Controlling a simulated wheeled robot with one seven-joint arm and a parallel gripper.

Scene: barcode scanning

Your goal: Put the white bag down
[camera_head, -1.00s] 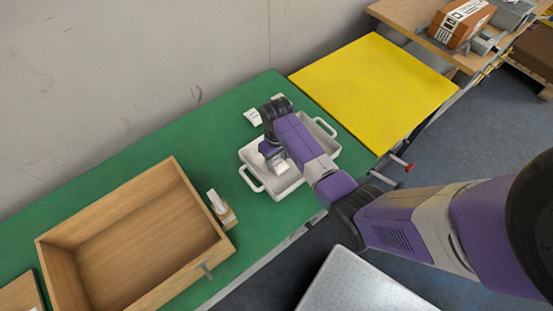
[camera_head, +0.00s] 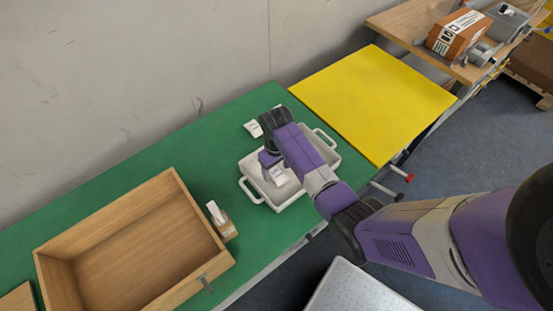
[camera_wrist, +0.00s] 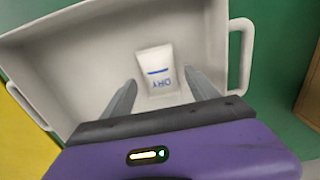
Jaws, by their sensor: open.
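The white bag (camera_wrist: 157,75), with blue "DRY" print, is inside the white tray (camera_wrist: 78,75) in the wrist view. It also shows in the head view (camera_head: 279,177), partly covered by my arm. My gripper (camera_wrist: 159,80) is open, with one finger on each side of the bag and a gap to both. The bag appears to lie on the floor of the tray (camera_head: 249,191), though exact contact is hard to tell. My gripper (camera_head: 270,164) is pointing down into the tray in the head view.
A second small white packet (camera_head: 254,128) lies on the green table (camera_head: 180,148) behind the tray. A wooden box (camera_head: 130,240) and a small holder with a white top (camera_head: 221,220) stand to the left.

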